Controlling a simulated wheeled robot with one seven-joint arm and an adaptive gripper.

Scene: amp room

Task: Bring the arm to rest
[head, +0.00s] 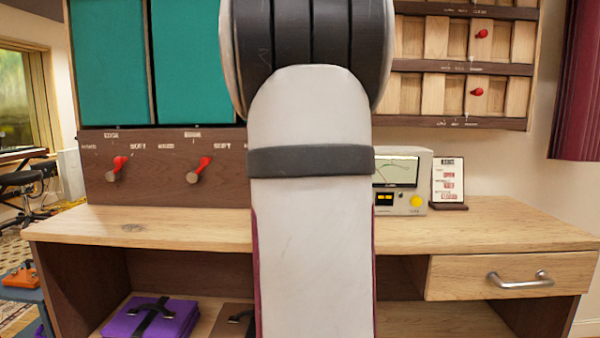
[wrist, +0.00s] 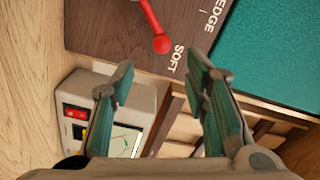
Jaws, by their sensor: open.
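My gripper (wrist: 161,88) shows in the wrist view with its two greenish fingers apart and nothing between them. It is in front of the desk's back panel. A red-tipped lever (wrist: 155,30) beside the word SOFT lies beyond the fingertips, apart from them. In the head view my arm rises through the middle, and my gripper is hidden there.
A wooden desk (head: 150,228) spans the head view, with a meter box (head: 400,205) and a small sign card (head: 448,182) on top. Two red-tipped levers, the left one (head: 117,168) and the right one (head: 199,170), stick out below teal panels (head: 110,62). A drawer (head: 470,280) is closed.

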